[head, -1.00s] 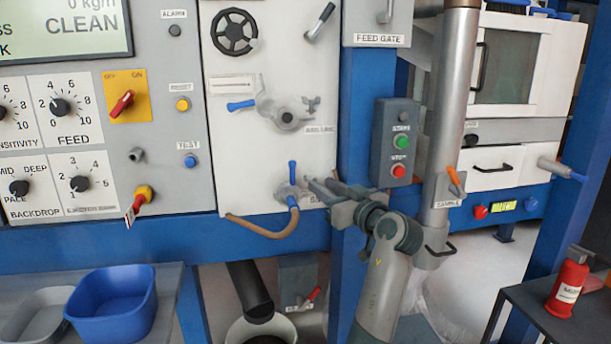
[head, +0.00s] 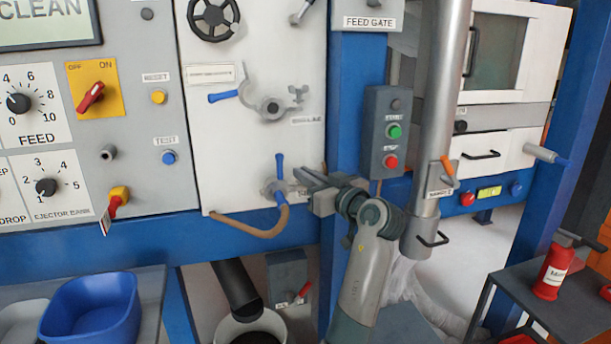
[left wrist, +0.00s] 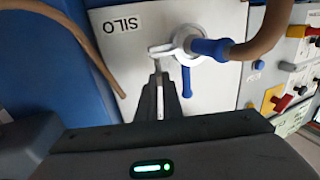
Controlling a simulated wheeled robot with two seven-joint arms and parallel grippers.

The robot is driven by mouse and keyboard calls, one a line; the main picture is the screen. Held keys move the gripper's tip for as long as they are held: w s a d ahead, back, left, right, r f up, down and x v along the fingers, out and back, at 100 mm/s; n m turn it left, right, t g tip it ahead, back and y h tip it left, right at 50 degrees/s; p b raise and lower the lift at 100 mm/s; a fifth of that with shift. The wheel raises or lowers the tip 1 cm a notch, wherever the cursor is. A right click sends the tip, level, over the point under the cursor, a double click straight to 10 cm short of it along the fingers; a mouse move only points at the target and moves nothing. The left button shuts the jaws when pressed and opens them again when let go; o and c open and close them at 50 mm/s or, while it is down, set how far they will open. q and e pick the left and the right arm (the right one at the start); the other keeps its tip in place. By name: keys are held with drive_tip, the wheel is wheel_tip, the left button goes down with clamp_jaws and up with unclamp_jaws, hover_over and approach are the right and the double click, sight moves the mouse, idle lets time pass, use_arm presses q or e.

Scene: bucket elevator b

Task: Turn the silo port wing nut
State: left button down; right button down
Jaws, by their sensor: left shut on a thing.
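The silo port (head: 272,188) is a small grey fitting with blue handles low on the white panel, with a brown hose below it. It also shows in the left wrist view (left wrist: 190,40), beside the SILO label (left wrist: 120,45). My left gripper (head: 299,180) is at the port's right side. In the left wrist view its narrow dark fingers (left wrist: 164,98) are shut on the silo port wing nut (left wrist: 160,50), a light grey piece beside the port ring. The fingers partly hide the wing nut. The head view barely shows it. My right gripper is in neither current view.
A second port (head: 270,107) with its own wing nut (head: 297,94) is above. A blue post (head: 345,130) and a START/STOP box (head: 388,135) stand right of the panel. The brown hose (head: 250,226) hangs under the silo port. A blue tub (head: 90,308) is lower left.

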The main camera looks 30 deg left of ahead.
drive_tip(key=shift+s+f, duration=0.1)
drive_tip(key=shift+s, duration=0.35)
drive_tip(key=shift+w+a, duration=0.1)
drive_tip(key=shift+w, duration=0.1)
drive_tip(key=shift+w+r, duration=0.2)
drive_tip(key=shift+w, duration=0.1)
idle(0.3)
use_arm(q)
drive_tip(key=c, duration=1.8)
unclamp_jaws()
use_arm(e)
drive_tip(key=shift+s+f, duration=0.2)
drive_tip(key=shift+s, duration=0.3)
